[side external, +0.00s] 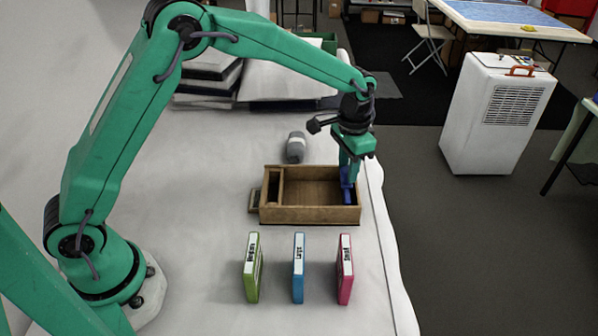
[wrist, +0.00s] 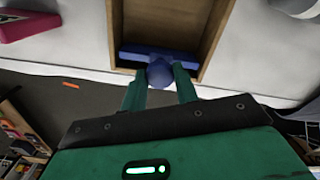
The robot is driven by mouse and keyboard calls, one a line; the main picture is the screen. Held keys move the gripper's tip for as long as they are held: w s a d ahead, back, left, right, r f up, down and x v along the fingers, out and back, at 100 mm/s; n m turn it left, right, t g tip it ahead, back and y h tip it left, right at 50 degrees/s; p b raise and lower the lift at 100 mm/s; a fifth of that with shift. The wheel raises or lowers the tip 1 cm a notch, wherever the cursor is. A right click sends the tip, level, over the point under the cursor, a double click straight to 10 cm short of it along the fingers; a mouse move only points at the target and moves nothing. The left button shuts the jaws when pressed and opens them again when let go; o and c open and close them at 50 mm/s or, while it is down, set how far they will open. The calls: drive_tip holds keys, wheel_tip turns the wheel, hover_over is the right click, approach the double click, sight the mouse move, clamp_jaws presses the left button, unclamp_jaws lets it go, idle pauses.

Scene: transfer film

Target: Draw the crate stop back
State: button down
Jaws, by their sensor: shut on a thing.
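The wooden crate (side external: 308,215) is an open box on the white table, with a narrow compartment at its left end. The blue crate stop (side external: 346,184) is inside the crate at its right end. In the wrist view the stop (wrist: 135,53) is a bar across the crate (wrist: 115,22) with a round knob (wrist: 159,73). My gripper (side external: 348,172) reaches down into the crate from above. In the wrist view its green fingers (wrist: 161,80) are shut on the stop's knob. My gripper partly hides the stop in the side view.
Green (side external: 252,268), blue (side external: 298,268) and pink (side external: 345,269) upright cases stand in a row in front of the crate. A grey roll (side external: 295,147) lies behind it. The table's right edge (side external: 385,225) is close to the crate.

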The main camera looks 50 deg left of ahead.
drive_tip(key=c, duration=1.1)
unclamp_jaws()
drive_tip(key=shift+o, duration=0.2)
drive_tip(key=shift+r, duration=0.15)
wheel_tip(320, 180, up, 7)
drive_tip(key=shift+r, duration=0.3)
drive_tip(key=shift+s+a+r, duration=0.15)
drive_tip(key=shift+a+r, duration=0.05)
drive_tip(key=shift+r, duration=0.15)
drive_tip(key=s+a+r+n+t, duration=0.2)
drive_tip(key=s+a+r, duration=0.3)
drive_tip(key=s, duration=0.5)
drive_tip(key=s+a+r+n+t, duration=0.1)
drive_tip(key=s+a+r+t, duration=0.1)
drive_tip(key=s+a+r, duration=0.5)
drive_tip(key=s+f+n+t, duration=0.1)
drive_tip(key=s+f, duration=0.3)
drive_tip(key=s, duration=0.7)
drive_tip(key=shift+s+a+f+t, duration=0.2)
drive_tip(key=shift+s+f+t, duration=0.05)
drive_tip(key=shift+f+t, duration=0.05)
